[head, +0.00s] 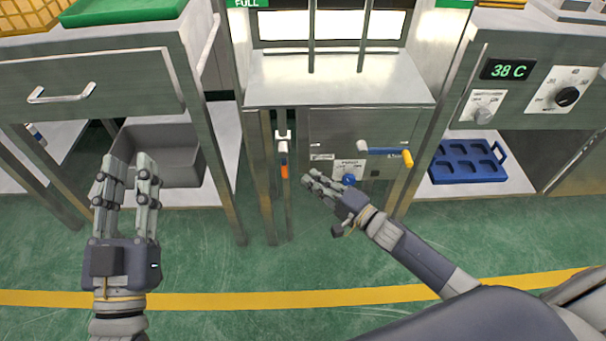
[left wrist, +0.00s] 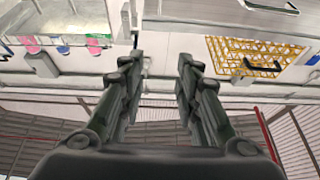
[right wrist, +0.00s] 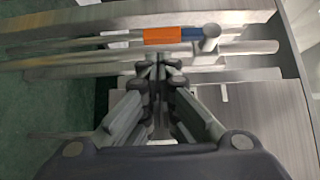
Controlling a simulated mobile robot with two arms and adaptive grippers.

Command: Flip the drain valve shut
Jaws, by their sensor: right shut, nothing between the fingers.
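Two lever handles show on the steel machine in the head view. One hangs down along a vertical pipe, a blue and orange lever (head: 284,170) with a grey pivot at its top. The other lies sideways, a blue lever with a yellow end (head: 385,151). I cannot read which is marked as the drain. My right gripper (head: 309,181) is shut and empty, just right of the orange end. In the right wrist view the orange and blue lever (right wrist: 165,36) lies just beyond the shut fingertips (right wrist: 156,62); contact is unclear. My left gripper (head: 132,164) is open and empty, far left.
A blue dial (head: 348,180) sits on the front panel right of my right fingertips. A grey bin (head: 180,155) stands on the left lower shelf. A blue moulded tray (head: 468,165) lies on the right lower shelf. Green floor in front is clear.

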